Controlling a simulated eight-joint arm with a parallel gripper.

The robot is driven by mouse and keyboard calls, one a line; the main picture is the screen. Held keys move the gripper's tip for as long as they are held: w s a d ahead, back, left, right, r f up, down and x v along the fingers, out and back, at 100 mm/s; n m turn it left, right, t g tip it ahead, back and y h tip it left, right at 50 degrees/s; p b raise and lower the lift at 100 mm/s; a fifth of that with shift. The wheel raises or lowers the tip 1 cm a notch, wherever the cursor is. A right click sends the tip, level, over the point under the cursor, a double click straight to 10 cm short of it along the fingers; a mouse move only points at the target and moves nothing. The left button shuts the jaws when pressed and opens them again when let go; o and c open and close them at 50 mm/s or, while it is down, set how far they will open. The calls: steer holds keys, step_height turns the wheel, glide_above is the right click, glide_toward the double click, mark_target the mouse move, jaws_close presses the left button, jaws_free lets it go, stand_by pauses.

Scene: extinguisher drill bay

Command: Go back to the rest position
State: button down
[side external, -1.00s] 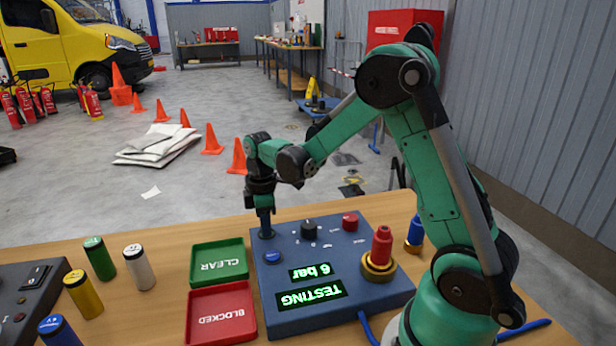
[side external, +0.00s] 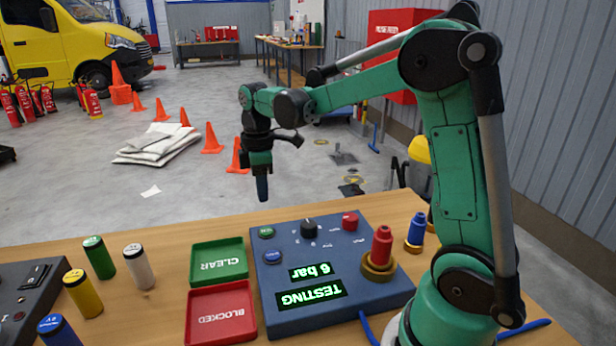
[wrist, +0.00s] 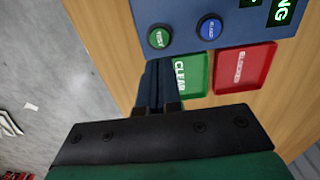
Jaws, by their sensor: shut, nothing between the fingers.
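My gripper (side external: 262,188) is shut and empty. In the side external view it hangs pointing down, in the air above the far edge of the test box (side external: 345,272), touching nothing. In the wrist view the closed fingers (wrist: 160,88) point toward the table beside the green CLEAR tray. The blue-grey test box has a green button (side external: 266,232), a blue button (side external: 273,257), a black knob (side external: 309,229) and a red button (side external: 350,221). Its displays read "6 bar" and "TESTING". A red nozzle piece (side external: 381,248) stands upright in a brass fitting on the box.
A green CLEAR tray (side external: 241,274) and a red BLOCKED tray (side external: 250,337) sit left of the box, both empty. Several coloured cylinders (side external: 99,258) stand at the left. A blue-and-brass piece (side external: 416,230) stands right of the box. Air above the table's middle is free.

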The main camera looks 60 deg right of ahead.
stand_by(0.5)
steer(key=s+a+r+m+t, duration=0.2)
steer(key=s+a+m+t, duration=0.5)
steer(key=s+a+m, duration=0.1)
steer(key=shift+s+a+m, duration=0.25)
steer(key=shift+a+m, duration=0.25)
steer(key=shift+a, duration=0.35)
stand_by(1.6)
